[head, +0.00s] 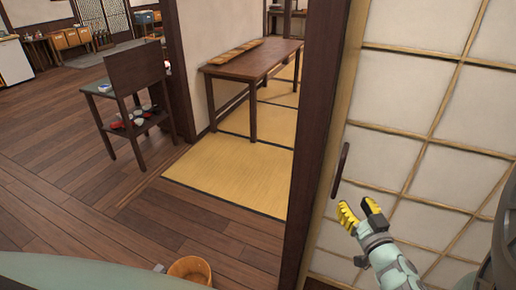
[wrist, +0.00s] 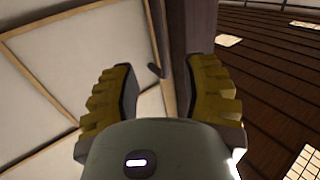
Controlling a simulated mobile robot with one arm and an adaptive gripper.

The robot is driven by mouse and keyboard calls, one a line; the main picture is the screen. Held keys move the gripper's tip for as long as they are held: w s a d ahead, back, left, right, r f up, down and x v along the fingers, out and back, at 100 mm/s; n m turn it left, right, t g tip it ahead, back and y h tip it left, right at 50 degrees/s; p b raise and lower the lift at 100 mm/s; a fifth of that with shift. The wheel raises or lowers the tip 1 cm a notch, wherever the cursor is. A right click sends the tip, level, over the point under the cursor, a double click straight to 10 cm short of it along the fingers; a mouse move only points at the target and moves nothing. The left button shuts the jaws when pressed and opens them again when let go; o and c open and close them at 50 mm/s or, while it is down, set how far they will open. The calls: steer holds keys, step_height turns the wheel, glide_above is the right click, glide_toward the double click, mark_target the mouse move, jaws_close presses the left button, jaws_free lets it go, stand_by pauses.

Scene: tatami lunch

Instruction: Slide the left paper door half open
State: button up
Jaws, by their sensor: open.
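A paper door (head: 400,90) with pale panels and a light wooden grid fills the right of the head view; it also shows in the wrist view (wrist: 60,65). It stands beside a dark wooden post (head: 312,130). A dark upright handle (head: 341,170) is on the door near its left edge. My gripper (head: 360,208), with yellow fingers, is open and empty just right of and below the handle in the head view. In the wrist view the handle (wrist: 156,70) appears between the spread fingers (wrist: 162,80), beyond them; I see no contact.
Left of the post, an opening shows yellow tatami (head: 225,175) and a low wooden table (head: 255,65). A small dark shelf stand (head: 138,85) holds dishes. A wooden bucket (head: 190,270) stands on the floor at the bottom. The plank floor (head: 90,200) at left is largely clear.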

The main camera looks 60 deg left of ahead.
mark_target(339, 181)
steer(key=b+x, duration=0.1)
steer(key=x, duration=0.8)
steer(key=shift+f, duration=0.15)
steer(key=shift+w+a, duration=0.3)
steer(key=shift+a, duration=0.35)
jaws_close()
